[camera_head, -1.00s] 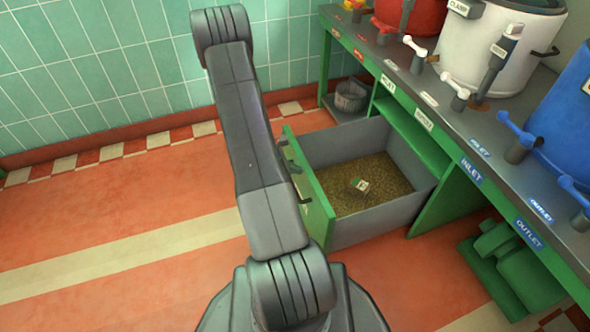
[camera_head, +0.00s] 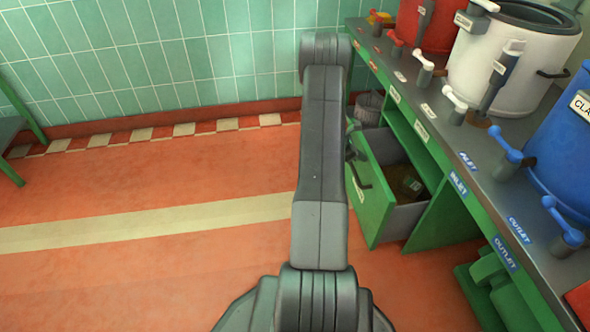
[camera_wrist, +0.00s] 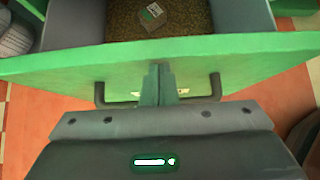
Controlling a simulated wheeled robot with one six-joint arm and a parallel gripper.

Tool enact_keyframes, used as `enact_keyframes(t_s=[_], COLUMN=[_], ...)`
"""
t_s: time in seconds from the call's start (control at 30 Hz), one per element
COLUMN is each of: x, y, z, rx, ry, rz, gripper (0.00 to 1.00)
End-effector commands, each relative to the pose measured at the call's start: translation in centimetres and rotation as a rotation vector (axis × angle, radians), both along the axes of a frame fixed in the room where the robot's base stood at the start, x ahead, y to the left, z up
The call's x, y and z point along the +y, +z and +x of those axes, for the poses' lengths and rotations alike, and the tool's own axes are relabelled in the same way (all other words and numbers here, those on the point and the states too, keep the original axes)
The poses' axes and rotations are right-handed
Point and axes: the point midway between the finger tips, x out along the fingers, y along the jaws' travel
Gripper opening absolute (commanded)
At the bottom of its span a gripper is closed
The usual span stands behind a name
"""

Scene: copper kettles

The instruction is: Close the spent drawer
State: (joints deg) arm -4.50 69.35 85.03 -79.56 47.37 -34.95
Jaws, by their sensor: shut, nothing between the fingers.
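The spent drawer (camera_head: 374,212) stands partly open under the counter, its green front panel facing left and its grey side wall showing. Brown grounds and a small labelled block (camera_head: 414,186) lie inside. In the wrist view the drawer front (camera_wrist: 60,66) crosses the picture, with its dark bar handle (camera_wrist: 215,86) on the near face. My gripper (camera_wrist: 159,72) is shut and empty, its fingertips at the front panel between the handle's ends; contact looks likely but is hard to confirm.
The counter (camera_head: 440,135) runs along the right, bearing a red vessel, a white vessel (camera_head: 505,55) and a blue vessel (camera_head: 570,140) with valves. A grey bucket (camera_head: 368,108) sits on a low shelf behind the drawer. The floor to the left is clear up to a green-legged stand (camera_head: 12,140).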

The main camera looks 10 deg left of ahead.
Motion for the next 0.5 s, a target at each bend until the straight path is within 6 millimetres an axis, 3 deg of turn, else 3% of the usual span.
enact_keyframes(t_s=[0.03, 0.2, 0.5], x=[-1.5, -5.5, -10.2], y=[-0.2, -0.2, -0.1], z=[0.4, 1.7, 3.2], rx=[-0.003, -0.002, 0.000], ry=[-0.007, -0.005, -0.002], rz=[0.001, 0.001, 0.001], gripper=[0.00, 0.00, 0.00])
